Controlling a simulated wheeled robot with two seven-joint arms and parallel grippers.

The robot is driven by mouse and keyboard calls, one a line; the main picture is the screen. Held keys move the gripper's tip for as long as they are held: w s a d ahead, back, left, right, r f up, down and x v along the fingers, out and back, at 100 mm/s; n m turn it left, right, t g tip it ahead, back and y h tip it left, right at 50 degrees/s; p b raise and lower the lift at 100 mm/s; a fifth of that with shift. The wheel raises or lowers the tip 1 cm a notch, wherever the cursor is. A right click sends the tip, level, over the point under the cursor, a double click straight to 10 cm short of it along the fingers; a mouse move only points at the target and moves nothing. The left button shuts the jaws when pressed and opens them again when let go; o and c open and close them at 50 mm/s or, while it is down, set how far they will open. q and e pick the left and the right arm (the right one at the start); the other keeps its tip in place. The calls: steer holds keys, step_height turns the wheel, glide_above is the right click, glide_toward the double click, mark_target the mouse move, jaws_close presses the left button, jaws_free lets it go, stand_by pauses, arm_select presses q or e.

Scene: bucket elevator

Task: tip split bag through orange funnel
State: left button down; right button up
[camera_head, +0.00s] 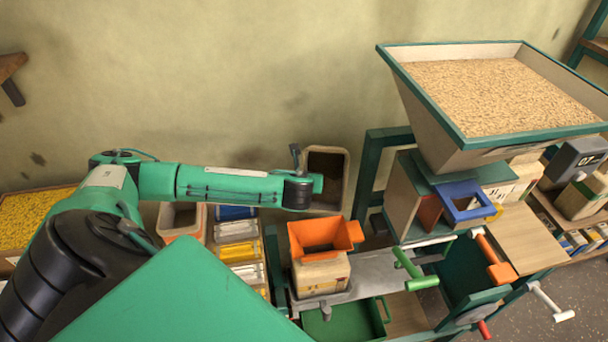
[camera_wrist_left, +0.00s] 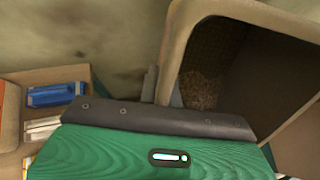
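The orange funnel (camera_head: 312,232) is square and sits on top of a beige labelled block (camera_head: 322,274) on a grey ledge. Behind it, a beige open container (camera_head: 347,170) stands tilted with its mouth facing me. Some grain (camera_wrist_left: 200,88) lies deep in its dark inside. It looks like a stiff tub; I cannot tell whether it is the split bag. My left gripper (camera_head: 295,157) is at the container's left wall. In the left wrist view, one finger is outside this wall and one inside, apparently pinching it. My right gripper is not in view.
A large hopper (camera_head: 455,125) full of grain stands at the right, above a blue funnel (camera_head: 463,190). Green (camera_head: 407,263) and orange (camera_head: 495,260) handles stick out below. A beige bin (camera_head: 178,232) and several coloured packets (camera_head: 238,250) lie left of the orange funnel.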

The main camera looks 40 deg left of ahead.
arm_select(q)
steer(key=shift+s+d+r+t+y+b, duration=0.3)
steer(key=shift+s+r+t+y+b, duration=0.4)
steer(key=shift+b, duration=0.85)
steer(key=shift+s+d+r+t+y+b, duration=0.15)
steer(key=shift+d+r+t+y+b, duration=0.2)
steer(key=shift+t+b, duration=0.9)
steer(key=shift+s+d+r+t+y+b, duration=0.2)
steer(key=shift+s+r+t+y+b, duration=0.4)
steer(key=shift+b, duration=1.3)
steer(key=shift+s+d+r+t+y+b, duration=0.45)
steer(key=shift+t+b, duration=0.2)
steer(key=shift+b, duration=0.45)
steer(key=shift+s+d+r+t+y+b, duration=0.25)
steer(key=shift+s+t+b, duration=0.3)
steer(key=shift+b, duration=0.55)
steer(key=shift+t, duration=0.25)
steer(key=shift+s+d+r+y+b, duration=0.15)
steer(key=shift+s+y+b, duration=0.2)
steer(key=shift+b, duration=0.45)
steer(key=shift+t, duration=0.3)
steer(key=shift+d, duration=0.1)
steer(key=shift+s+b, duration=0.15)
steer(key=shift+b, duration=0.35)
steer(key=shift+d, duration=0.1)
